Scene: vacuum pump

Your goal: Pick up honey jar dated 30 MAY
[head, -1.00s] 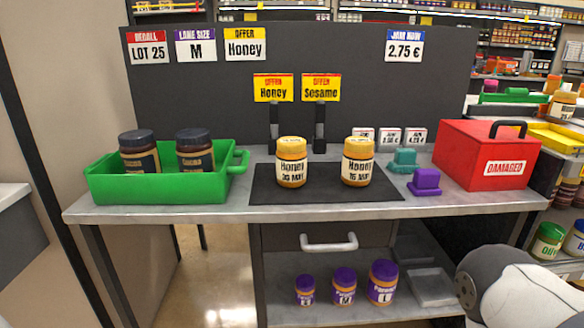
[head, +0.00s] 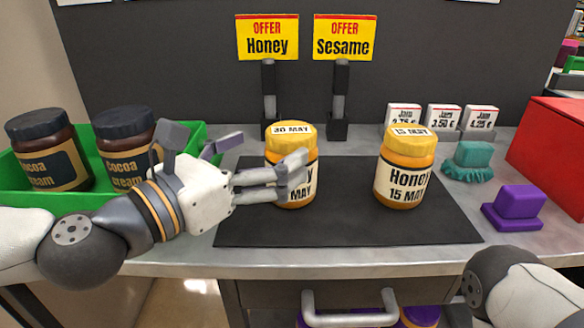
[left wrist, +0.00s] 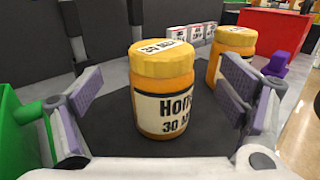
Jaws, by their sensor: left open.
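The honey jar dated 30 MAY (head: 291,136) stands upright on the dark mat, with a yellow lid and white label. It also shows in the left wrist view (left wrist: 163,95), between the two fingers. My left gripper (head: 262,160) is open, with one finger in front of the jar and hiding part of its label. In the wrist view there are gaps between the jar and the finger pads (left wrist: 163,100). A second honey jar, dated 15 MAY (head: 404,170), stands to its right. My right gripper is out of view; only part of my right arm shows at the lower right.
A green crate (head: 208,165) with two cocoa cream jars is on the left. Purple (head: 514,207) and teal (head: 472,160) items and a red box (head: 556,150) are on the right. Two offer signs on stands are behind the jars.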

